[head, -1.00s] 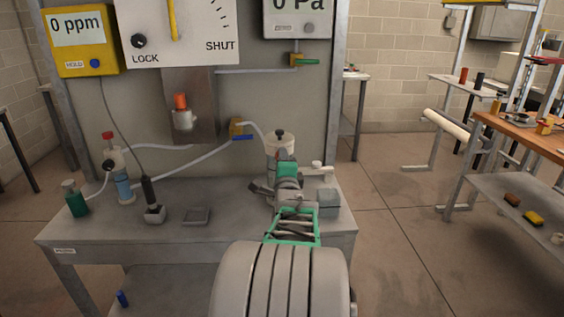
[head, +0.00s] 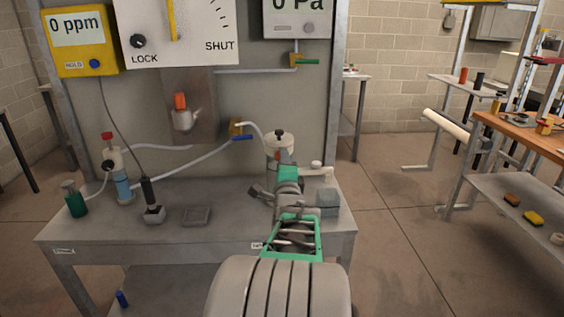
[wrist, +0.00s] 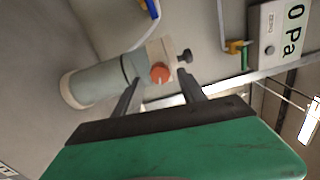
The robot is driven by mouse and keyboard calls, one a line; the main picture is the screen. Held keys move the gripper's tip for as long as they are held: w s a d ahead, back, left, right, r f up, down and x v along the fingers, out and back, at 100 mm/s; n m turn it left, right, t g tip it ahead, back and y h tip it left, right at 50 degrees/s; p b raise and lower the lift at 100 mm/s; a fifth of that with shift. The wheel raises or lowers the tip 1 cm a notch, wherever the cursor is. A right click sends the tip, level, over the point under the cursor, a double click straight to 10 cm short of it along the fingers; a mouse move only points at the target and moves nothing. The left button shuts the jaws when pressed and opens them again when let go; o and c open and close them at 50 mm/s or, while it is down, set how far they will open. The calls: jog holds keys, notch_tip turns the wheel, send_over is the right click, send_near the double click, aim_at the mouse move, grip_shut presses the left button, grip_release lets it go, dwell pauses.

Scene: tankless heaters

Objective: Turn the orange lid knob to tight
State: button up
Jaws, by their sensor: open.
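In the wrist view the orange lid knob (wrist: 160,73) sits on the side of the cream lid (wrist: 160,52) of a grey-green canister (wrist: 95,82), which shows lying sideways in this tilted view. My gripper (wrist: 162,80) is open, its two dark fingers on either side of the knob's near side, with no clear contact. In the head view the canister's lid (head: 279,138) is at the right of the bench, behind my gripper (head: 284,165), which hides most of the canister body. A black knob (wrist: 186,56) tops the lid.
The grey bench (head: 105,225) carries a green bottle (head: 76,203), a blue-banded cylinder (head: 123,187) and a black-handled tool (head: 150,202). A grey block (head: 327,203) stands right of my wrist. A hose with a blue lever (head: 241,138) runs nearby. Another orange-topped fitting (head: 181,102) is on the panel.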

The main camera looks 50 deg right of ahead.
jog(key=v, duration=0.6)
jog(key=shift+a, duration=0.1)
